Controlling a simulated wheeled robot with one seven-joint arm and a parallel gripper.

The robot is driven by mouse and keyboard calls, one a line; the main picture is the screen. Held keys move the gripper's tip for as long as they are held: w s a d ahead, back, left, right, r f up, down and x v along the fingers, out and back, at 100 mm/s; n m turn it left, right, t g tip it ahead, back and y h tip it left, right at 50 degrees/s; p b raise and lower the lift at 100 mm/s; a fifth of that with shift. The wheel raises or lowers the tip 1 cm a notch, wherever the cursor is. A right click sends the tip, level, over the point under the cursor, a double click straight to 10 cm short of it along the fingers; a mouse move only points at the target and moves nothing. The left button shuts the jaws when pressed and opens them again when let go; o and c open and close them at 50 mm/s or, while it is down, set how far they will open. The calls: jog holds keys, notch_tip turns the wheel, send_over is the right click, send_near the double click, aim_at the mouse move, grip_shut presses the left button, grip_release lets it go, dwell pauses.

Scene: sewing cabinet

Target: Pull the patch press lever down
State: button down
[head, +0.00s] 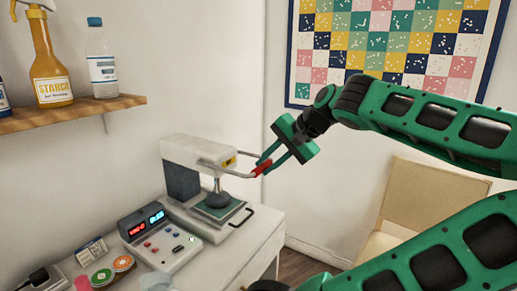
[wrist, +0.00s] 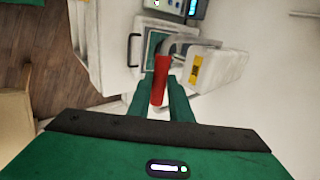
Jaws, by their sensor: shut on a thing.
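The patch press (head: 200,165) stands on the white cabinet, with a pale upper arm over a green-edged lower plate (head: 222,212). Its metal lever ends in a red grip (head: 263,169), which sticks out to the right at about the height of the upper arm. My gripper (head: 264,162) is shut on the red grip. In the wrist view the red grip (wrist: 160,80) lies between the green fingers (wrist: 160,95), and the press body (wrist: 215,70) with its yellow label is beyond. A dark round pad hangs over the lower plate.
A control box (head: 157,235) with lit red and blue displays sits left of the press. Thread spools (head: 102,275) lie nearby. A wall shelf (head: 70,114) holds a starch spray bottle (head: 52,75) and a clear bottle (head: 101,62). A beige chair (head: 425,195) stands right of the cabinet.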

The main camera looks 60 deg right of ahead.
jog(key=shift+s+a+f, duration=0.1)
jog(key=shift+s+f, duration=0.05)
jog(key=shift+f, duration=1.2)
jog(key=shift+s+f, duration=0.15)
jog(key=shift+f, duration=1.15)
jog(key=c, duration=1.6)
grip_release()
jog(key=shift+s, duration=0.15)
jog(key=shift+r, duration=0.1)
jog(key=shift+w+r, duration=0.1)
jog(key=shift+w, duration=0.1)
jog(key=v, duration=1)
jog(key=shift+s+r, duration=0.15)
jog(key=shift+r, duration=0.2)
